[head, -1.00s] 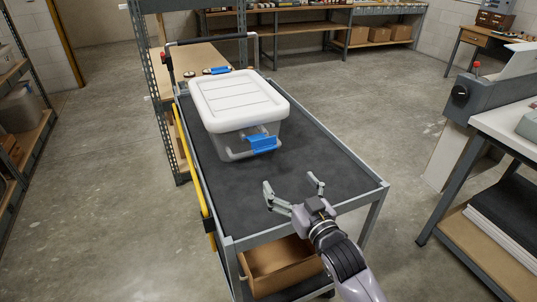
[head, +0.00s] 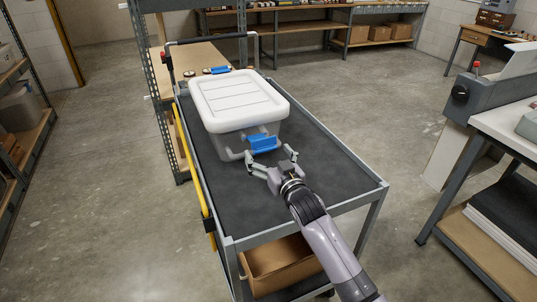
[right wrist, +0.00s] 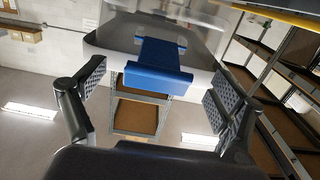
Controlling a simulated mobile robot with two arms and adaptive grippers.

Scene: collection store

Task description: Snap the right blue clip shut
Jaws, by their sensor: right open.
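A grey storage box with a white lid (head: 238,98) stands on the cart. The blue clip (head: 263,143) on its near end sticks outward at an angle from the wall and looks open. It also shows in the right wrist view as a blue flap (right wrist: 158,62) straight ahead. Another blue piece (head: 217,70) shows at the far end of the box. My right gripper (head: 270,157) is open and empty, just in front of the near clip, with its fingers spread to either side below it. No contact with the clip is visible. My left gripper is out of view.
The cart's dark top (head: 335,170) is bare to the right of and in front of the box, inside a raised metal rim. An open cardboard box (head: 282,265) sits on the lower shelf. A workbench (head: 515,130) stands at the right.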

